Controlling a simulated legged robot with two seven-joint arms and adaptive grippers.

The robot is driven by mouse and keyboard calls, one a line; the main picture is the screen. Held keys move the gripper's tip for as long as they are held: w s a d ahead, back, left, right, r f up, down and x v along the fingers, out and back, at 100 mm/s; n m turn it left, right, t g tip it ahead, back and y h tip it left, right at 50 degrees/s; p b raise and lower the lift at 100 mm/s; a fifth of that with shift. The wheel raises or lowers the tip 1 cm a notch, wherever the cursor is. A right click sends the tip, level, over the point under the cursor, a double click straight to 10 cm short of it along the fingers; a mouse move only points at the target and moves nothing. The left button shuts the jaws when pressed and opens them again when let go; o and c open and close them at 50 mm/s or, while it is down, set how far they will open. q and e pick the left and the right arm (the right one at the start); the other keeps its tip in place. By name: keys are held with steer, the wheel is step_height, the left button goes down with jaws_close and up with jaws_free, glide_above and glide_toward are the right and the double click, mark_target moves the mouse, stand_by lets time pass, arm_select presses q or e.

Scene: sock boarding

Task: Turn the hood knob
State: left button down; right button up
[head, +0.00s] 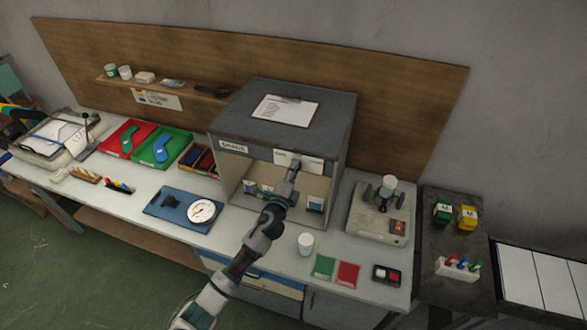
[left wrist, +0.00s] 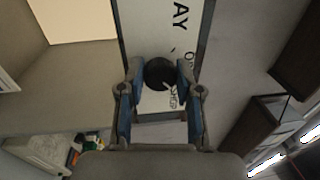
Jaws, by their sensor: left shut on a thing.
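The hood (head: 290,105) is a grey box with an open front, standing on the bench against the wooden back panel. White label plates (head: 312,164) are on its front upper edge. The hood knob (left wrist: 158,73) is round and black with a light pointer mark, on a white lettered plate (left wrist: 150,30). My left gripper (head: 294,165) reaches up to the hood's front edge and hides the knob in the head view. In the left wrist view, the fingers (left wrist: 162,72) are shut on the knob, one on each side. My right gripper is not in view.
A white cup (head: 306,243) stands on the bench below the hood opening. Right of the hood is a grey device (head: 380,219) with a white-topped part. A round dial (head: 202,211) on a blue plate lies left. Green (head: 324,267) and red (head: 347,274) squares lie in front.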

arm_select(q)
steer(key=shift+d+f+m, duration=0.1)
steer(key=shift+f+m, duration=0.15)
steer(key=shift+m, duration=0.15)
steer(key=c, duration=0.8)
jaws_free()
steer(key=shift+d+r, duration=0.1)
steer(key=shift+s, duration=0.1)
steer(key=v, duration=1.2)
